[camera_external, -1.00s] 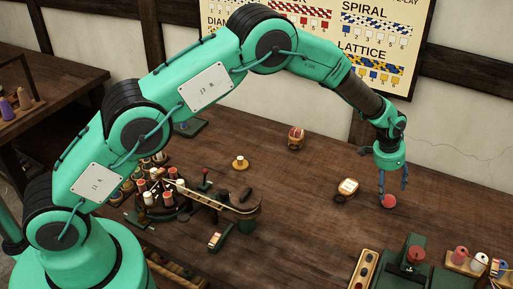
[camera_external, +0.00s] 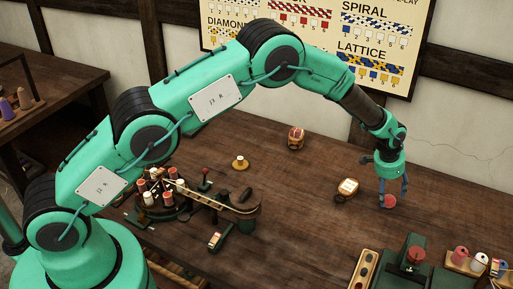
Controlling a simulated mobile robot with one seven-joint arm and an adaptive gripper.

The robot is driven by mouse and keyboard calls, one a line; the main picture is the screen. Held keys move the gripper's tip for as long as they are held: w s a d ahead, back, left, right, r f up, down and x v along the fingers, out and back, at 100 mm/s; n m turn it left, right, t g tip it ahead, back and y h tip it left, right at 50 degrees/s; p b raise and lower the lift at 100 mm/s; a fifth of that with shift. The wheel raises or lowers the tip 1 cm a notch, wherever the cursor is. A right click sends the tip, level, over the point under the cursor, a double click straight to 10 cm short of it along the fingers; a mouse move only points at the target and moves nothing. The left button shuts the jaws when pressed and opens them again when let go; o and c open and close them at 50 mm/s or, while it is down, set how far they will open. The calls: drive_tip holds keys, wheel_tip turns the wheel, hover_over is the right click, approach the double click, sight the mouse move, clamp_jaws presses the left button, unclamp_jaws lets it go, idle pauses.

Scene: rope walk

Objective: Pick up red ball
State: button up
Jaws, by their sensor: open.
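The red ball (camera_external: 389,201) lies on the dark wooden table at the right, in front of the wall. My gripper (camera_external: 392,198) points down over it from above. Its blue fingers are open and low, with one on the left side of the ball and one on the right. The ball shows between the fingertips. I cannot tell whether the fingers touch it.
A green device with a red knob (camera_external: 416,255) and thread spools (camera_external: 478,262) stand nearer. A patterned barrel-shaped object (camera_external: 296,138) stands farther back.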

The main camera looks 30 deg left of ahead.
sight(389, 197)
drive_tip(key=shift+x, duration=1.85)
drive_tip(key=c, duration=1.2)
